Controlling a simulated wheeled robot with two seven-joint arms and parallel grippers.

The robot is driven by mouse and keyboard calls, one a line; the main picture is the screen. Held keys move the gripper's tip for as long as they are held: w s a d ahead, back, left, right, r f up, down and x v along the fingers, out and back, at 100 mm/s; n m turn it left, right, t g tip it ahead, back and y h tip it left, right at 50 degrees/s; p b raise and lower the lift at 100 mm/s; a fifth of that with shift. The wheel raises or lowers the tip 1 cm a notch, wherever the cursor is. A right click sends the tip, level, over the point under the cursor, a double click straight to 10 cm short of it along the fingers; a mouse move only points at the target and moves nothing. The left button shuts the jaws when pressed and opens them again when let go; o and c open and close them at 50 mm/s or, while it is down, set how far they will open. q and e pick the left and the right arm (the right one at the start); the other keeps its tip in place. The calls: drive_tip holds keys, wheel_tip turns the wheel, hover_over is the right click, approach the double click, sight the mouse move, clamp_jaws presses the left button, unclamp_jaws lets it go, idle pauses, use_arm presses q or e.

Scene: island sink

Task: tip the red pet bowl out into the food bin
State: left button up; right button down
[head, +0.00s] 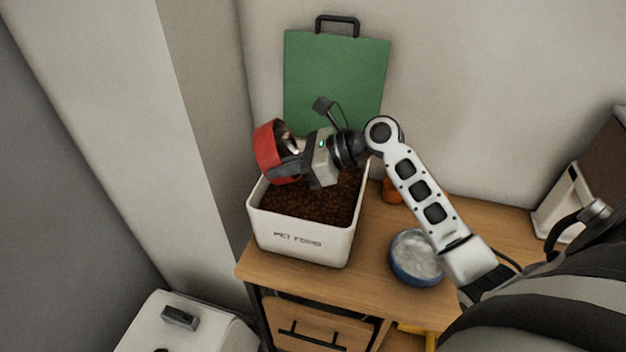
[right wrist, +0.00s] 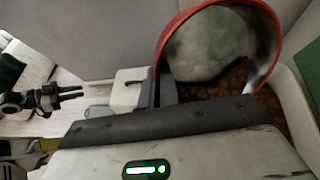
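The red pet bowl (head: 266,151) is held on its side above the left part of the white food bin (head: 300,240), which is marked PET FOOD. In the right wrist view the bowl's red rim (right wrist: 163,45) and grey metal inside show. I see no food on the visible inside. Brown kibble (head: 320,200) fills much of the bin. My right gripper (head: 285,168) is shut on the bowl's wall. My left gripper (right wrist: 75,92) shows only in the right wrist view, off to the left, with its two fingers apart and nothing between them.
A blue bowl (head: 405,272) with a pale inside stands on the wooden counter (head: 375,285) beneath my right forearm. An orange object (head: 392,193) is partly hidden behind the arm. A green board (head: 300,75) leans at the wall. A white lidded container (head: 160,335) stands lower left.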

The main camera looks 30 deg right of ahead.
use_arm(q)
drive_tip(key=shift+d+b, duration=0.2)
drive_tip(key=shift+b, duration=0.1)
drive_tip(key=shift+f, duration=0.15)
use_arm(e)
drive_tip(key=shift+s, duration=0.1)
drive_tip(key=shift+d+y+b, duration=0.1)
drive_tip(key=shift+y+b, duration=0.2)
drive_tip(key=shift+b, duration=0.25)
use_arm(q)
drive_tip(key=shift+w+d+f+b, duration=0.1)
drive_tip(key=shift+f+b, duration=0.3)
drive_tip(key=shift+f, duration=0.1)
drive_tip(key=shift+d+f+b, duration=0.15)
drive_tip(key=shift+f+b, duration=0.15)
drive_tip(key=shift+b, duration=0.45)
use_arm(e)
drive_tip(key=shift+s+d+r+t, duration=0.1)
drive_tip(key=shift+d+t, duration=0.1)
drive_tip(key=shift+t, duration=0.1)
drive_tip(key=shift+r+y, duration=0.15)
drive_tip(key=shift+y, duration=0.15)
use_arm(q)
drive_tip(key=shift+r, duration=0.1)
use_arm(e)
drive_tip(key=shift+s+d, duration=0.1)
